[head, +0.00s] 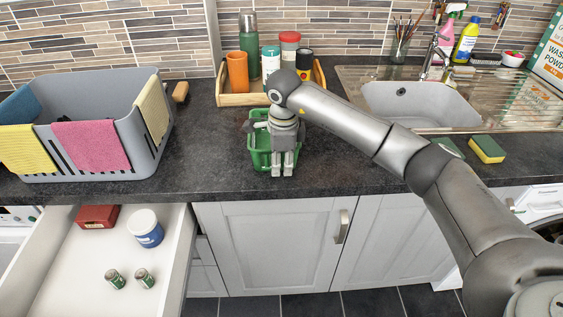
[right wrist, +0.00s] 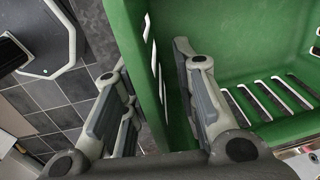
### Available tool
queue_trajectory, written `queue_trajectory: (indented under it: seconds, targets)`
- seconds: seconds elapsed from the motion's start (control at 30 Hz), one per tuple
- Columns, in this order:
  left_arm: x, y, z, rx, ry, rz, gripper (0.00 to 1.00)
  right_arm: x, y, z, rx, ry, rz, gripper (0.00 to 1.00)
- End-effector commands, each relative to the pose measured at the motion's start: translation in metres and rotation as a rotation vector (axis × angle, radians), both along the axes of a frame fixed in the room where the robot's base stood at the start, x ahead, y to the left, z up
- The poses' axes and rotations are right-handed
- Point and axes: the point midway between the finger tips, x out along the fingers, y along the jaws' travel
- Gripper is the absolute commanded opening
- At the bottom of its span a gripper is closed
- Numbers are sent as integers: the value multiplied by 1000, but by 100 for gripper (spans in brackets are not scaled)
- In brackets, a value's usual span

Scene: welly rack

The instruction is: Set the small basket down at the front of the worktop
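The small green basket (head: 259,154) is at the front of the worktop (head: 215,165), close to its front edge. It appears to rest there, though my gripper hides part of it. My right gripper (head: 283,172) points down at the basket's front wall. In the right wrist view the gripper (right wrist: 152,55) has one finger outside the slotted green wall (right wrist: 135,35) and one inside. The fingers are apart, with gaps beside the wall. The part of the basket's inside that shows is empty. My left gripper is not in view.
A grey laundry basket (head: 152,150) with cloths stands at left. A wooden tray (head: 235,99) with bottles and cups is behind. The sink (head: 420,105) and a sponge (head: 487,149) are at right. An open drawer (head: 75,265) juts out below left.

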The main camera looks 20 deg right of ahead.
Motion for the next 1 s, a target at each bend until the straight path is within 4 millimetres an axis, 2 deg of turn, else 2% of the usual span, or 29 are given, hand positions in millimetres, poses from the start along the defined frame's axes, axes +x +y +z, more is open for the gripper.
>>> queue_trajectory:
  seconds: [0.4, 0.5, 0.7, 1.0]
  targets:
    - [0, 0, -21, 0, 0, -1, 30, -8, 1, 85, 1, -9, 1, 27]
    - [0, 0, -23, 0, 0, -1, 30, -10, 1, 100, 0, -6, 0, 27]
    - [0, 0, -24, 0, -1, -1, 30, -12, 1, 115, 1, -2, -1, 27]
    - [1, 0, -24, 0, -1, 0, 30, -12, 1, 117, 0, -2, 0, 27]
